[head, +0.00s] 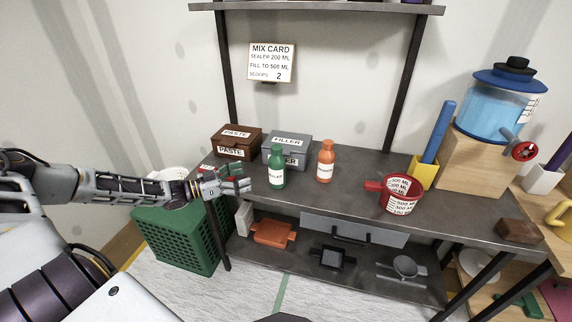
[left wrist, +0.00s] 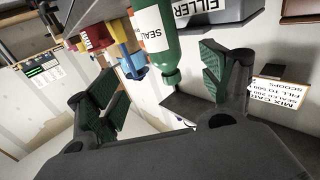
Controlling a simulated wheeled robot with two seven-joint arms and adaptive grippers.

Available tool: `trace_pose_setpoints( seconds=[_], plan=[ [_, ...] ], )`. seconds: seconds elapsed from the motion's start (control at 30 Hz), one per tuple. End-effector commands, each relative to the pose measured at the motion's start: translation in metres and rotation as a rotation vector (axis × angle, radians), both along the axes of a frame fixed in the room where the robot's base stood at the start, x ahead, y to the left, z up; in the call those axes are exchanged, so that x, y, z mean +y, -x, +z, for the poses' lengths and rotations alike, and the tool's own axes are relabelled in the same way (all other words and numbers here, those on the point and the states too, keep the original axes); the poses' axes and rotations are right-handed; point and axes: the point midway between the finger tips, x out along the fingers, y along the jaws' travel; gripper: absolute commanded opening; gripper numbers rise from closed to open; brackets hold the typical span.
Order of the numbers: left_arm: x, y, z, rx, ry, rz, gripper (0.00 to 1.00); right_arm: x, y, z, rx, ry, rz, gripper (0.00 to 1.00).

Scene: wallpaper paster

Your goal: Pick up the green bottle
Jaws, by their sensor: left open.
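A green bottle (head: 277,168) with a white label stands upright on the dark grey workbench (head: 340,203). My left gripper (head: 236,186) is open at the bench's left end, just left of the bottle, with its fingers pointing toward it. The bottle looks apart from the fingers, though the exact gap is hard to tell. My right gripper is not in view.
An orange bottle (head: 325,162) stands right of the green one. A brown paste box (head: 236,142) and a grey filler box (head: 287,148) stand behind. A red measuring cup (head: 401,193) is further right. A green crate (head: 180,240) stands below left.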

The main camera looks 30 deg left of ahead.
Motion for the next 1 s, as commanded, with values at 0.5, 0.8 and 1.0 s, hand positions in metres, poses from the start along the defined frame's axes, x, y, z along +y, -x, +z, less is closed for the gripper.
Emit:
trace_pose_setpoints(
  seconds=[0.5, 0.8, 1.0],
  plan=[
    [0.005, -0.001, 0.010, -0.012, 0.001, -0.002, 0.80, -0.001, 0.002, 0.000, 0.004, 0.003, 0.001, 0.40],
    [-0.007, -0.018, 0.009, -0.013, 0.002, -0.003, 0.80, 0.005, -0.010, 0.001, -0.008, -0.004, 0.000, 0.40],
    [-0.016, -0.032, 0.009, -0.013, 0.002, -0.003, 0.80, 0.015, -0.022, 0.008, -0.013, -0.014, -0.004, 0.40]
  ],
)
